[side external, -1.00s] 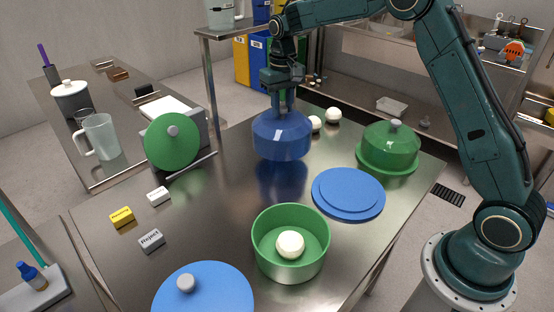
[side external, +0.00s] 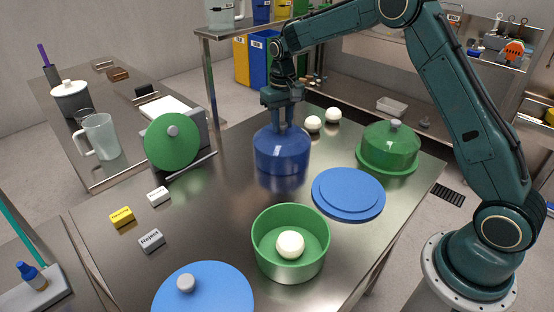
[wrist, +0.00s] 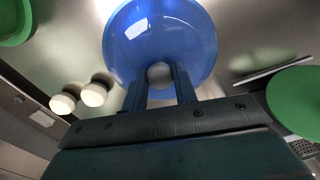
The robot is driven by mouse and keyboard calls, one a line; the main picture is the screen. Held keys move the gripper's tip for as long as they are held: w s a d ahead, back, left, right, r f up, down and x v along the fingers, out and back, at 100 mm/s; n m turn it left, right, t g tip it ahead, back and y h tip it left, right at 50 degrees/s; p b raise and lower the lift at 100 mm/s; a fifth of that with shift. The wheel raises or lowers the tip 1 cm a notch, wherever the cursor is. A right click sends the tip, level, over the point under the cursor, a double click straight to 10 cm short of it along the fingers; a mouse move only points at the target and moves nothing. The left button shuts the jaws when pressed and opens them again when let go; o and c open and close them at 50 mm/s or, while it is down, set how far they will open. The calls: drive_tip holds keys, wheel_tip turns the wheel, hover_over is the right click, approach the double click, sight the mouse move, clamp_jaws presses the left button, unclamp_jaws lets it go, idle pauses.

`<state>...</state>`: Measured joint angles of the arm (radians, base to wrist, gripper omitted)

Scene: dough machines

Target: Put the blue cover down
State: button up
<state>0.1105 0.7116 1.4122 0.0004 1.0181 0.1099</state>
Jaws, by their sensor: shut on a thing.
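The blue cover (side external: 282,152) is a glossy translucent dome, upright at the middle of the steel table (side external: 215,225). My gripper (side external: 284,125) is above it with its fingers shut on its knob. In the wrist view the blue cover (wrist: 160,35) fills the top centre, and its pale knob (wrist: 159,74) sits between the two fingers of my gripper (wrist: 160,88). The cover's lower rim is at or very close to the table top; I cannot tell whether it touches.
A blue round plate (side external: 348,194) lies right of the cover, and a green dome (side external: 391,145) stands behind that. A green bowl with a white ball (side external: 290,244) stands in front. Two white balls (side external: 313,123) lie behind right. A green lid (side external: 172,142) leans at left.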

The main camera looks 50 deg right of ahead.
drive_tip(key=shift+f, duration=0.1)
drive_tip(key=o, duration=1)
drive_tip(key=shift+c, duration=0.2)
wheel_tip(320, 180, up, 12)
idle(0.6)
